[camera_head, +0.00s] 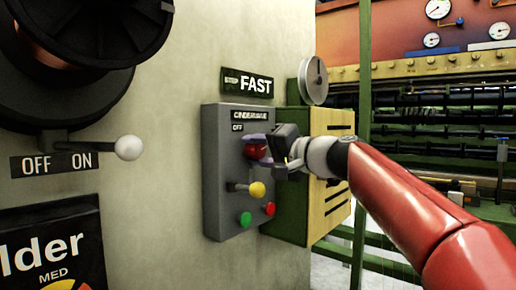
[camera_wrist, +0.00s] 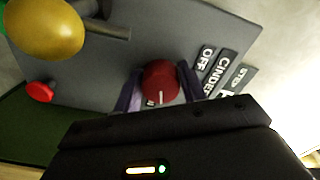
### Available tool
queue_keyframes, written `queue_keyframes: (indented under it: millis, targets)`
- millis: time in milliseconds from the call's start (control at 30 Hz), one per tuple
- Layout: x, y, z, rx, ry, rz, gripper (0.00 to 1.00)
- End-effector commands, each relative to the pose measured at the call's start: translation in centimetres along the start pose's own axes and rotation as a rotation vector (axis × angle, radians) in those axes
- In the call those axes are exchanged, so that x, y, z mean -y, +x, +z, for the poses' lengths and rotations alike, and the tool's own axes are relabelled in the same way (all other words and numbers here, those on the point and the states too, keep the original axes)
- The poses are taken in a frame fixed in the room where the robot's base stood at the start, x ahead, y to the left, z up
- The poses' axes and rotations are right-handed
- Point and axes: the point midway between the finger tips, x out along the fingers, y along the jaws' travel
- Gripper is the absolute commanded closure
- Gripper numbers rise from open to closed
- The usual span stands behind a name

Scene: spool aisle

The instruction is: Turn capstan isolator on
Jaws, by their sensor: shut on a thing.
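A grey control box (camera_head: 222,185) on the pale wall carries a dark red rotary knob (camera_head: 257,151) below plates that seem to read "CINDERVANE" and "OFF". No label reading "capstan" is legible. My gripper (camera_wrist: 161,88) has its purple fingers on either side of the knob, shut on it. In the wrist view the red knob (camera_wrist: 160,76) sits between the fingertips, with a pale pointer mark on its face. In the head view, my gripper hides part of the knob and any label on its right.
Below the knob are a yellow-ball lever (camera_head: 257,189), a green button (camera_head: 245,219) and a red button (camera_head: 269,208). A white-ball lever (camera_head: 128,147) stands by an "OFF ON" plate (camera_head: 55,163) at left. A green-and-yellow cabinet (camera_head: 330,150) stands close at right.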

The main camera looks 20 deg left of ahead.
Motion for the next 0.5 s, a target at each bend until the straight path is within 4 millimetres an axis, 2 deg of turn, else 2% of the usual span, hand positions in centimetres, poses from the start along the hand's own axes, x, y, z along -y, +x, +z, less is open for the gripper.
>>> queue_keyframes:
  millis: [200, 500]
  targets:
    - [0.12, -0.03, -0.11, -0.001, 0.157, 0.001, 0.82]
    - [0.08, -0.01, -0.06, -0.001, 0.279, 0.001, 0.82]
